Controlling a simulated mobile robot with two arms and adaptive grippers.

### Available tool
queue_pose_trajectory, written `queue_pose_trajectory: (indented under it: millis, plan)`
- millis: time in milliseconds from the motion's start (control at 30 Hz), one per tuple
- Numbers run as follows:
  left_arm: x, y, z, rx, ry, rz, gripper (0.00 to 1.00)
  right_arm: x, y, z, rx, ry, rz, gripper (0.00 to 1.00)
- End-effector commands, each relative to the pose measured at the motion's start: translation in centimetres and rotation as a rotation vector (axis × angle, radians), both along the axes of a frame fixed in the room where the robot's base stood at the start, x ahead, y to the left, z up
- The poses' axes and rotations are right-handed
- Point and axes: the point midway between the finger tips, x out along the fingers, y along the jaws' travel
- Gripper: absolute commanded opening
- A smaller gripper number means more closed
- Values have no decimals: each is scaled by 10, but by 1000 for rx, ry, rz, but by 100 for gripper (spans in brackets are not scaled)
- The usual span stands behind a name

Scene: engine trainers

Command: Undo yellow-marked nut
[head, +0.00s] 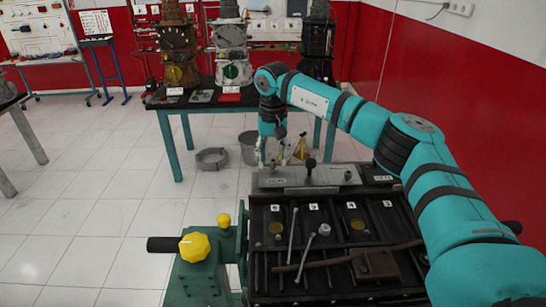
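A grey metal plate (325,179) with small labels lies across the far end of the engine trainer (318,245). A dark knob-like fastener (310,166) stands up near its middle, and a smaller one (347,175) sits to its right. I cannot make out a yellow mark on any nut on the plate. My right gripper (272,162) points down at the left end of the plate. Its fingers look apart; whether a nut is between them is too small to tell. My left gripper is out of view.
A green stand with a yellow knob (194,247) and a smaller yellow knob (223,220) is at the trainer's left. Rods and a brown bar (345,258) lie on the trainer. Behind, a table (190,102) holds several engine parts; a bucket (248,147) is on the floor.

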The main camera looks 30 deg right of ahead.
Motion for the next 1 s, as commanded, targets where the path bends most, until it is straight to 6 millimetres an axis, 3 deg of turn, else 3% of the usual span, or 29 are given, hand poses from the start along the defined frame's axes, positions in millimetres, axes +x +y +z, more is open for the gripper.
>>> queue_pose_trajectory:
  millis: [267, 700, 1000]
  plan:
    - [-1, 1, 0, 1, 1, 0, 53, 0, 0, 8, 0, 0, 0, 41]
    - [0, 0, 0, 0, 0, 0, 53, 0, 1, 94, 0, -2, -1, 41]
    - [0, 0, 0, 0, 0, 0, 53, -1, 1, 119, 0, 1, 1, 41]
